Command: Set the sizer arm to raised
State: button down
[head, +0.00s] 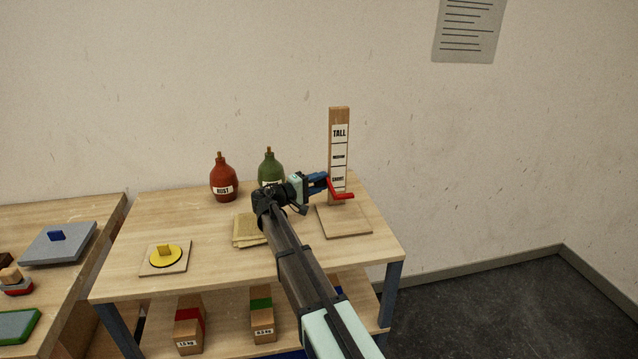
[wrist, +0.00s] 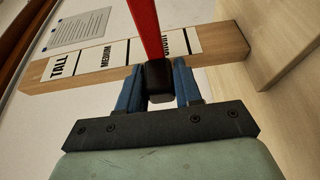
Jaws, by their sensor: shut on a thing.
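The sizer is a wooden post (head: 339,117) on a square base (head: 345,222), with TALL, a middle label and SHORT marked from top to bottom. Its red sizer arm (head: 340,193) sits low on the post, by the lowest label. My gripper (head: 326,184) has blue fingers and is at the left end of the red arm. In the wrist view my gripper (wrist: 160,88) is shut on a dark block at the end of the red arm (wrist: 145,30). The post (wrist: 232,40) lies behind it, reading TALL at the left.
A red bottle (head: 223,180) and a green bottle (head: 270,165) stand at the back of the wooden table (head: 200,278). Tan sheets (head: 247,232) and a yellow disc on a board (head: 165,256) lie left of my arm. Weights (head: 188,330) sit on the shelf below. Space above the post is clear.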

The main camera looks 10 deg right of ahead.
notch_tip(320, 180, up, 20)
jog(key=shift+r, duration=0.1)
dwell(0.6)
jog(key=c, duration=0.8)
grip_release()
jog(key=shift+c, duration=0.2)
jog(key=v, duration=1.4)
jog(key=shift+w, duration=0.1)
